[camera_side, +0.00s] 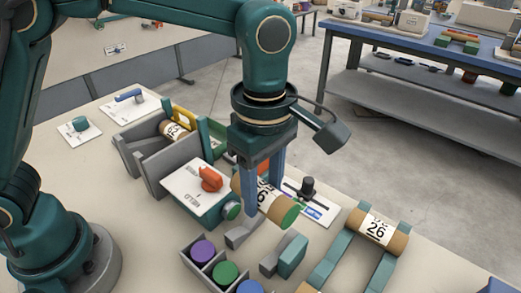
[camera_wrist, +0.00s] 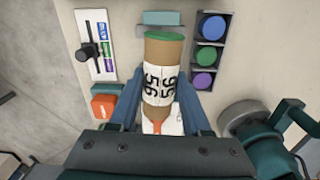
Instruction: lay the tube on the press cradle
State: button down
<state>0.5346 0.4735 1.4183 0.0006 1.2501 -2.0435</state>
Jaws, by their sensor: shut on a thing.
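A brown cardboard tube (camera_side: 285,213) with a white numbered label and a green end is held between the blue fingers of my gripper (camera_side: 262,200). It also shows in the wrist view (camera_wrist: 162,88), with its green end pointing to the top and my gripper's fingers (camera_wrist: 160,103) on both sides. In the side view the tube is above the grey cradle blocks (camera_side: 242,234), beside the white press box (camera_side: 188,192) with its orange lever (camera_side: 210,179). A grey and teal block (camera_side: 291,258) stands at the cradle's other end. I cannot tell whether the tube touches the cradle.
Another labelled tube (camera_side: 394,240) lies on teal rails (camera_side: 333,262) at right. A third tube (camera_side: 172,131) sits in a grey holder (camera_side: 135,150) at left. A rack holds purple (camera_side: 203,250), green and blue round pieces.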

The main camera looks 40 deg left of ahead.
jog(key=shift+f+n, duration=0.15)
jog(key=shift+n, duration=0.15)
jog(key=shift+f, duration=3.9)
jog(key=shift+f, duration=0.25)
jog(key=shift+f, duration=0.35)
jog(key=shift+c, duration=1.8)
grip_release()
